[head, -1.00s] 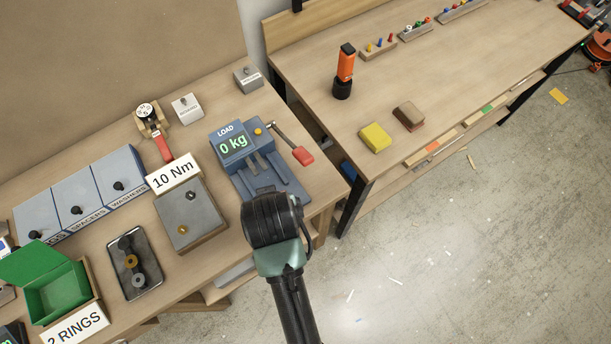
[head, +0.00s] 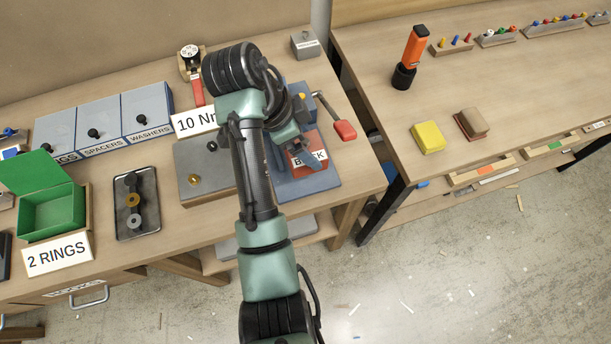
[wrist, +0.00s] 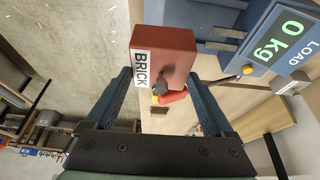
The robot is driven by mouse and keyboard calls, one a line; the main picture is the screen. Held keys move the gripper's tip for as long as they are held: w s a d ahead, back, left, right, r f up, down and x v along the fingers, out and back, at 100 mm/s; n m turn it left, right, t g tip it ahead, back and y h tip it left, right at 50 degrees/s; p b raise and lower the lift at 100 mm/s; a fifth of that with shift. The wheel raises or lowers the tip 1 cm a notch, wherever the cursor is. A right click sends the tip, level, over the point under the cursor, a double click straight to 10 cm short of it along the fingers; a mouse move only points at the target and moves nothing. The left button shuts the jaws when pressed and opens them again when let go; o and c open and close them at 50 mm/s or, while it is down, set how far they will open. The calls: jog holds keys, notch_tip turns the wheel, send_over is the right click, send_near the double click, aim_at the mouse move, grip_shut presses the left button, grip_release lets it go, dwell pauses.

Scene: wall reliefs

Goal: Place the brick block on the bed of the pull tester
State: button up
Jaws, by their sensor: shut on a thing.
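The brick block (head: 315,142) is a red block with a white BRICK label. My gripper (head: 300,150) is shut on it, over the bed (head: 318,182) of the blue pull tester. In the wrist view the block (wrist: 178,45) is between the tips of the two fingers of my gripper (wrist: 163,75). I cannot tell whether the block touches the bed. The tester's display (wrist: 285,42) reads 0 kg in the wrist view. My arm hides much of the tester in the head view. The tester's red lever handle (head: 345,130) sticks out to the right.
A grey plate block (head: 205,170) under the 10 Nm sign stands left of the tester. A green box (head: 52,212) and a tray (head: 137,222) are further left. A second table to the right holds a yellow sponge (head: 428,137) and an orange torch (head: 414,48).

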aim_at(289, 154)
notch_tip(289, 154, down, 10)
jog(key=shift+r+p, duration=0.2)
jog(key=shift+p, duration=0.4)
jog(key=o, duration=1.5)
jog(key=shift+s+f, duration=0.1)
jog(key=shift+o, duration=0.2)
jog(key=shift+p+v, duration=0.3)
jog(key=shift+v, duration=5.85)
jog(key=shift+d, duration=0.15)
